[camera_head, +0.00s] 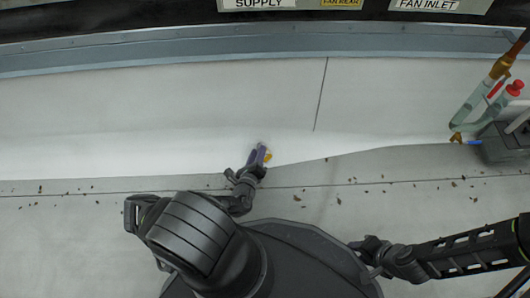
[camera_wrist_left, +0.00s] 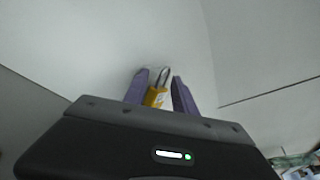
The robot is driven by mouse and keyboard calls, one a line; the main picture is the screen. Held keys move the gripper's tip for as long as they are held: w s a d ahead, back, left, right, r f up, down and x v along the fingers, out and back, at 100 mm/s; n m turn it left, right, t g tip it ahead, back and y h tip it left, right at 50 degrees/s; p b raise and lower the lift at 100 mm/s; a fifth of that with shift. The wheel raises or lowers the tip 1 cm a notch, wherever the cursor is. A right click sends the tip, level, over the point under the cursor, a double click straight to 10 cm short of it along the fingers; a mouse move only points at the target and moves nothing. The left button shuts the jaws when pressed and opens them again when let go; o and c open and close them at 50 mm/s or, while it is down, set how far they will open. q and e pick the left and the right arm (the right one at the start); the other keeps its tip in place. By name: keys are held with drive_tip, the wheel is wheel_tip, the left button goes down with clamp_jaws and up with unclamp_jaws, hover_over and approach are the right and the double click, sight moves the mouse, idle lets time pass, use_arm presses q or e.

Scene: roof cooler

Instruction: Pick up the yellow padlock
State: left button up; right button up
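The yellow padlock (camera_wrist_left: 156,97) with its grey shackle shows between the purple fingers of my left gripper (camera_wrist_left: 160,92) in the left wrist view. It lies closer to the left finger, and a small gap shows on the right side. In the head view, the padlock (camera_head: 268,157) is a small yellow patch beside the purple fingertips of my left gripper (camera_head: 258,155), near the picture's middle. The fingers are apart, and part of the padlock's body is hidden behind the gripper housing. My right gripper (camera_head: 368,250) is low at the right; its fingers cannot be made out.
A pale wall panel (camera_head: 150,100) with a vertical seam stands behind. Dry leaves and debris dot the grey surface (camera_head: 400,180) in front. At the right are pipes with a red-capped valve (camera_head: 514,88) and a grey box (camera_head: 503,147). Labelled signs run along the top.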

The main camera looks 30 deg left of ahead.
use_arm(q)
drive_tip(key=shift+c, duration=0.4)
clamp_jaws()
drive_tip(key=shift+r, duration=0.1)
idle(1.2)
